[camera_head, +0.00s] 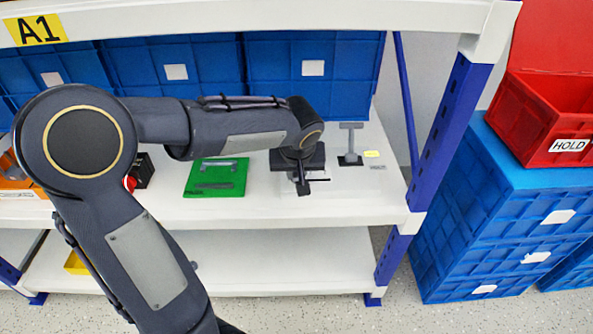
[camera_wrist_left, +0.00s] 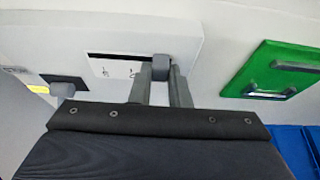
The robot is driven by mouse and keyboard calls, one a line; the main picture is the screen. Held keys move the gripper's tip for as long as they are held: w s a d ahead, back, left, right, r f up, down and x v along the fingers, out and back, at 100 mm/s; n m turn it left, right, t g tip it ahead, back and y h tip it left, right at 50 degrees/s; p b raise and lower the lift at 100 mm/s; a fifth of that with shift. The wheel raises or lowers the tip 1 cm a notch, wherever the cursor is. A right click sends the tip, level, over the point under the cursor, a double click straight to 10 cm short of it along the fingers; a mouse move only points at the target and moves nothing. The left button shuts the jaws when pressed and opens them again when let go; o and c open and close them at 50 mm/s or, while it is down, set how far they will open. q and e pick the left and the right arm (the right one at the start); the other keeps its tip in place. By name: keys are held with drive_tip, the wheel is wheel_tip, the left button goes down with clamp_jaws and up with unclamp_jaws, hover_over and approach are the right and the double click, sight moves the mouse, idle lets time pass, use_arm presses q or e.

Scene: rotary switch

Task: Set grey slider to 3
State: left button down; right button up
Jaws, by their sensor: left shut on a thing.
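The grey slider knob (camera_wrist_left: 160,67) shows in the left wrist view between the fingertips of my left gripper (camera_wrist_left: 160,80), which is shut on it. It stands at the right part of a dark slot (camera_wrist_left: 118,57) in a white panel (camera_wrist_left: 190,50). Small marks that look like 1 and 2 lie below the slot, left of the knob. Any mark by the knob itself is hidden by the gripper. In the head view my left gripper (camera_head: 303,184) points down at the shelf and hides most of the slider. My right gripper is not in view.
A green panel (camera_head: 215,177) with grey handles lies left of the gripper. A grey T-shaped handle (camera_head: 351,142) stands on a black base to the right. Blue crates (camera_head: 312,95) line the back. A blue shelf post (camera_head: 450,130) bounds the right side.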

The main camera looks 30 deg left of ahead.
use_arm(q)
drive_tip(key=w+d, duration=0.1)
drive_tip(key=d, duration=0.1)
drive_tip(key=w+d, duration=0.1)
drive_tip(key=d, duration=0.1)
drive_tip(key=w+d, duration=0.1)
drive_tip(key=d, duration=0.1)
drive_tip(key=shift+w+d, duration=0.2)
drive_tip(key=shift+w, duration=0.2)
drive_tip(key=c, duration=1.4)
unclamp_jaws()
drive_tip(key=shift+o, duration=0.2)
drive_tip(key=p+v, duration=0.2)
drive_tip(key=v, duration=0.4)
drive_tip(key=shift+d+r, duration=0.1)
drive_tip(key=shift+r, duration=0.25)
drive_tip(key=shift+s+d+r+p, duration=0.15)
drive_tip(key=shift+s+r+p, duration=0.2)
drive_tip(key=shift+r, duration=0.15)
